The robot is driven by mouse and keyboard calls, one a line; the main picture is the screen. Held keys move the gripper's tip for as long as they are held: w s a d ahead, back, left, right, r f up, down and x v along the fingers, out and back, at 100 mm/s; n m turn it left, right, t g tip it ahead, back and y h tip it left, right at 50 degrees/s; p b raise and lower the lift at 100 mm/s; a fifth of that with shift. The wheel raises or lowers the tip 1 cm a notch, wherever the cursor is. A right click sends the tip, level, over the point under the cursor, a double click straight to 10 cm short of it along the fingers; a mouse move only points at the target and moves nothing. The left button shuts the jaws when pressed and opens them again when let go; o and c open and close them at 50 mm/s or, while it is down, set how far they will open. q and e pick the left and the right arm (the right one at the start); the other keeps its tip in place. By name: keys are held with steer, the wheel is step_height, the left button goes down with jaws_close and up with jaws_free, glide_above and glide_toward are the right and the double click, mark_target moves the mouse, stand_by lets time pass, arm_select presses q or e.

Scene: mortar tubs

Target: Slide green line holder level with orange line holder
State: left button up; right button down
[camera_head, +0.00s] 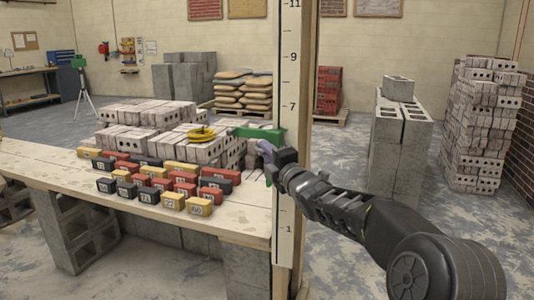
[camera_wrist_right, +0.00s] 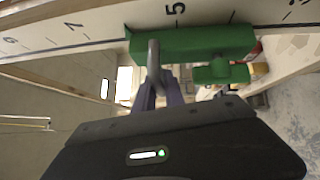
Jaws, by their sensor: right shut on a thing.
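The green line holder (camera_head: 258,132) sits against the pale numbered pole (camera_head: 288,80), below the 7 mark. In the right wrist view the green line holder (camera_wrist_right: 190,42) lies beside the 5 mark. My right gripper (camera_head: 266,150) reaches the holder from below and is shut on it. In the wrist view the fingers (camera_wrist_right: 154,75) meet the holder's near side, and their exact contact is partly hidden. I cannot make out an orange line holder in either view. My left gripper is not in view.
Several coloured numbered blocks (camera_head: 160,185) lie on the wooden bench (camera_head: 225,222) left of the pole. Stacked bricks (camera_head: 130,138) and a yellow coil (camera_head: 202,133) sit behind them. Grey blocks (camera_head: 398,150) stand at right. Floor between pole and grey blocks is open.

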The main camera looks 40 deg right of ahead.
steer(key=shift+r, duration=0.1)
steer(key=c, duration=1.5)
jaws_free()
steer(key=shift+o, duration=0.2)
steer(key=v, duration=0.7)
steer(key=shift+s+b, duration=0.3)
steer(key=shift+s, duration=0.1)
steer(key=shift+a, duration=0.1)
